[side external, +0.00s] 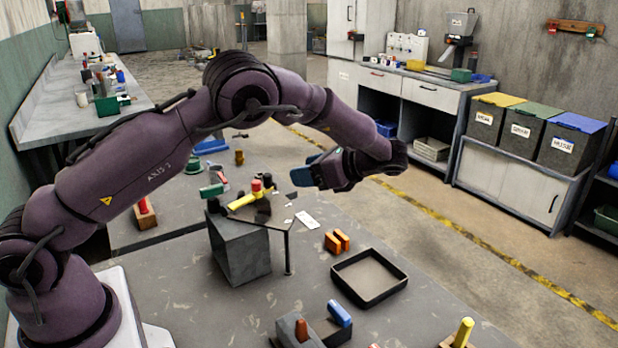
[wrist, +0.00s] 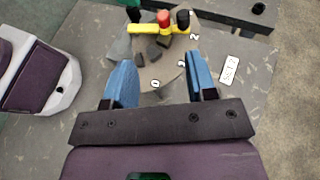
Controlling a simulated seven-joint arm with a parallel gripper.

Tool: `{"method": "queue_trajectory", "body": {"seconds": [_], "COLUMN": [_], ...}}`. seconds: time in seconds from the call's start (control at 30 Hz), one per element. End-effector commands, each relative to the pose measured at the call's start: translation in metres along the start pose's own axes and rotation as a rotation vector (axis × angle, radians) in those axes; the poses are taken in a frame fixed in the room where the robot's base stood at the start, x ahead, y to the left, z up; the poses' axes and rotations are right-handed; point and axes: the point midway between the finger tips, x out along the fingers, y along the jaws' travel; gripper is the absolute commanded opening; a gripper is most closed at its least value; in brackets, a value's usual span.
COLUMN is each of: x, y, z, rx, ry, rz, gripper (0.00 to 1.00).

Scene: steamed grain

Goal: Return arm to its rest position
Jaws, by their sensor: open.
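My gripper (side external: 312,174) hangs in the air above the work table in the side external view, to the right of and above the yellow bar. Its two blue fingers are apart in the wrist view (wrist: 160,75), and nothing is held between them. The yellow bar (wrist: 146,29), with a red cap and dark ends, lies beyond the fingertips over a marked plate (wrist: 152,76) with several dark lumps. In the side external view the yellow bar (side external: 243,201) sits near the top of a grey block (side external: 240,252).
A black-rimmed tray (side external: 399,292) and orange blocks (side external: 337,241) stand on the table. A white label card (side external: 307,220) lies behind them. Blue (side external: 339,313) and yellow (side external: 463,332) pieces stand at the front. Lidded bins (side external: 497,122) are at right, past open floor.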

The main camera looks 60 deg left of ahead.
Motion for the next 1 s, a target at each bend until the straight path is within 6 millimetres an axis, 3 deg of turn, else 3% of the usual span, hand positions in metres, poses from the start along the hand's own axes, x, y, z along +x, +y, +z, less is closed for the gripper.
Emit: {"method": "queue_trajectory", "body": {"seconds": [0.17, 0.23, 0.37, 0.57, 1.0], "x": [0.006, 0.014, 0.014, 0.004, -0.02], "y": [0.0, 0.012, 0.036, 0.076, 0.187], "z": [-0.015, -0.03, -0.028, -0.005, 0.069], "rx": [-0.092, -0.136, -0.26, -0.453, -0.889], "ry": [0.059, 0.122, 0.294, 0.549, 1.119], "rz": [-0.011, 0.013, 0.072, 0.181, 0.441], "gripper": [0.52, 0.52, 0.52, 0.52, 0.52]}}
